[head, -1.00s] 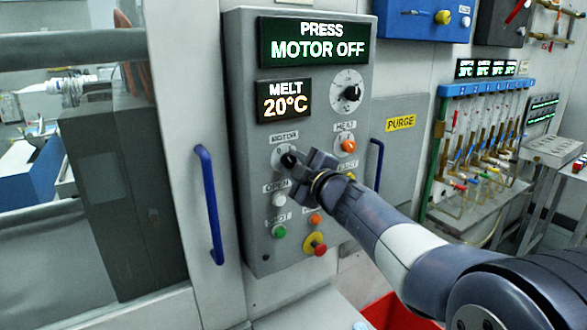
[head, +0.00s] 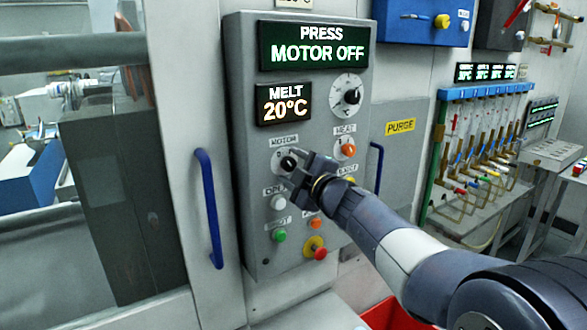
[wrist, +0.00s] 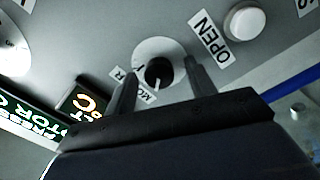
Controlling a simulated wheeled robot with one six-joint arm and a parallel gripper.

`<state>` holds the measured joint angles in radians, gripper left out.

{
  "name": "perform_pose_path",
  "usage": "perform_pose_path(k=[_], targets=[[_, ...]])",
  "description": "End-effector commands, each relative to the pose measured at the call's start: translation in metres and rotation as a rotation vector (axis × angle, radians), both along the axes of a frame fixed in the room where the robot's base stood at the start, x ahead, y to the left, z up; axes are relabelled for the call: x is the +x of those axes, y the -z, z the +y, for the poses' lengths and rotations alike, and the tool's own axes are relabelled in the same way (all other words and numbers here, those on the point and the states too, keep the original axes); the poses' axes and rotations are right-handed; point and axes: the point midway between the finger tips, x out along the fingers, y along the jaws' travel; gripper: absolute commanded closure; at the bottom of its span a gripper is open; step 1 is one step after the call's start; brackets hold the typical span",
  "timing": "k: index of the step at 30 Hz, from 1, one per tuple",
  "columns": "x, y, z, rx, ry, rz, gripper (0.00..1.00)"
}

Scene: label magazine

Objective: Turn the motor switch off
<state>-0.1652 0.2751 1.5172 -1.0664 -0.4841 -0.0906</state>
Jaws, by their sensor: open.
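The motor switch (head: 288,162) is a black knob on a pale round plate, under the MOTOR label on the grey control panel (head: 245,140). The upper display (head: 314,46) reads PRESS MOTOR OFF. My gripper (head: 296,166) is at the switch in the head view, and its fingers partly cover the plate. In the wrist view the knob (wrist: 159,72) shows between the ends of my two open fingers (wrist: 160,75), with a light pointer line on it. The fingers stand apart from each other; whether either touches the knob I cannot tell.
The white OPEN button (head: 278,203) sits just below the switch. The orange HEAT knob (head: 348,150) is to its right, and a red button (head: 320,253) is at the panel's bottom. A blue door handle (head: 210,207) stands left of the panel.

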Motion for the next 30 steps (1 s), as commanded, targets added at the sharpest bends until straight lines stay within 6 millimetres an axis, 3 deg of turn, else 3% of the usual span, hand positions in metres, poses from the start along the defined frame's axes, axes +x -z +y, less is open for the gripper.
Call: perform_pose_path(k=[11,24,30], targets=[[-0.010,0.000,-0.008,0.001,0.002,-0.002,0.48],[-0.073,0.001,-0.050,0.000,0.003,-0.002,0.48],[-0.088,0.003,-0.059,0.000,0.001,0.000,0.48]])
